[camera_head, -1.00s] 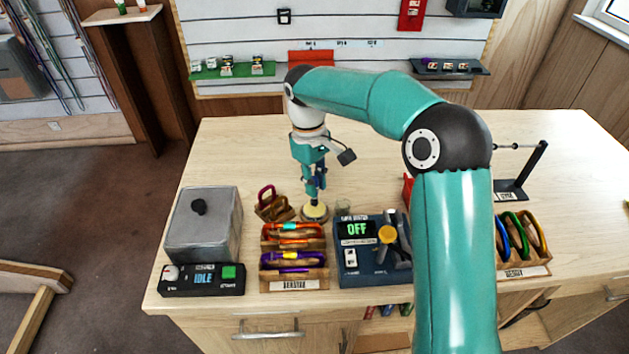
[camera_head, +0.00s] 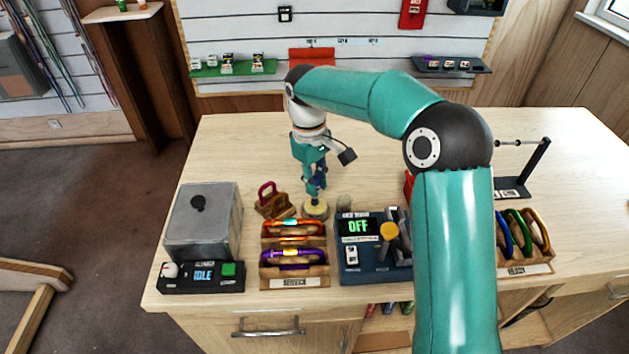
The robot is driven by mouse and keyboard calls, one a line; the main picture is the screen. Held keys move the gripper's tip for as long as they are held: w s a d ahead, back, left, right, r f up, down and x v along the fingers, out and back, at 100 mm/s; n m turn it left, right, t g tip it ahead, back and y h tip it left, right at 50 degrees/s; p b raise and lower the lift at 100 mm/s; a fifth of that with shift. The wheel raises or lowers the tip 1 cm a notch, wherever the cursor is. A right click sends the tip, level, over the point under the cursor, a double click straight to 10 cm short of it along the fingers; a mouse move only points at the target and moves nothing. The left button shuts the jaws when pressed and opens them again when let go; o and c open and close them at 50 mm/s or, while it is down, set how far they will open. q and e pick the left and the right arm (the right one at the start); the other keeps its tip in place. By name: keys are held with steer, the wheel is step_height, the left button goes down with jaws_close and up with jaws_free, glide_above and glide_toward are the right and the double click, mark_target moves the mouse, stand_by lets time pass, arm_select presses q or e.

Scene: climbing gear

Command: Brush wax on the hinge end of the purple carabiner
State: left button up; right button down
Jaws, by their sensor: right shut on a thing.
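Directly below is a round, pale yellow-topped wax pot (camera_head: 316,210). I cannot tell whether the brush touches the wax. My left gripper is out of view.
A grey lidded box (camera_head: 203,230) with an IDLE panel stands at left. A blue device (camera_head: 357,270) reading OFF stands right of the rack. A small wooden holder (camera_head: 274,207) with a dark red carabiner is left of the pot.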

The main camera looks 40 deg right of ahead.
steer(key=shift+f, duration=0.45)
stand_by(1.4)
step_height(320, 180, up, 7)
steer(key=p, duration=0.6)
stand_by(0.9)
